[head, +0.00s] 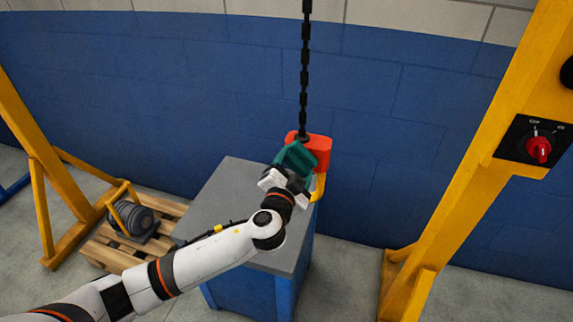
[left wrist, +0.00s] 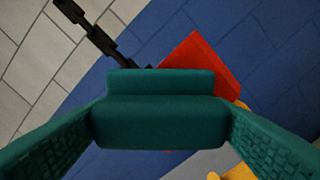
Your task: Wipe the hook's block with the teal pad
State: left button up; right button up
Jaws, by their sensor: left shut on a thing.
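The red hook's block (head: 319,146) hangs from a black chain (head: 304,75), with its yellow hook (head: 320,186) below it. My left gripper (head: 288,172) is shut on the teal pad (head: 297,157), at the block's left front side in the head view. In the left wrist view the teal pad (left wrist: 158,122) sits between the two fingers and covers part of the red block (left wrist: 203,62) behind it. The pad is against or very close to the block; I cannot tell if they touch. My right gripper is not in view.
A blue cabinet with a grey top (head: 220,205) stands below and left of the block; its visible top is bare. A yellow frame post (head: 465,150) with a red rotary switch (head: 538,149) is at right. A wooden pallet (head: 110,250) with a grey motor-like unit (head: 135,218) is at left.

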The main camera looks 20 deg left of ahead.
pick_arm(q)
jog(key=shift+w+d, duration=0.1)
jog(key=shift+d, duration=0.05)
jog(key=shift+w+a+r+b, duration=0.1)
jog(key=shift+a+b, duration=0.05)
jog(key=shift+a, duration=0.9)
jog(key=shift+w+a+r+b, duration=0.1)
jog(key=shift+a+b, duration=0.05)
jog(key=shift+a, duration=0.9)
jog(key=shift+s, duration=0.15)
jog(key=shift+s+f, duration=0.15)
jog(key=shift+s, duration=2.7)
jog(key=shift+s, duration=1.5)
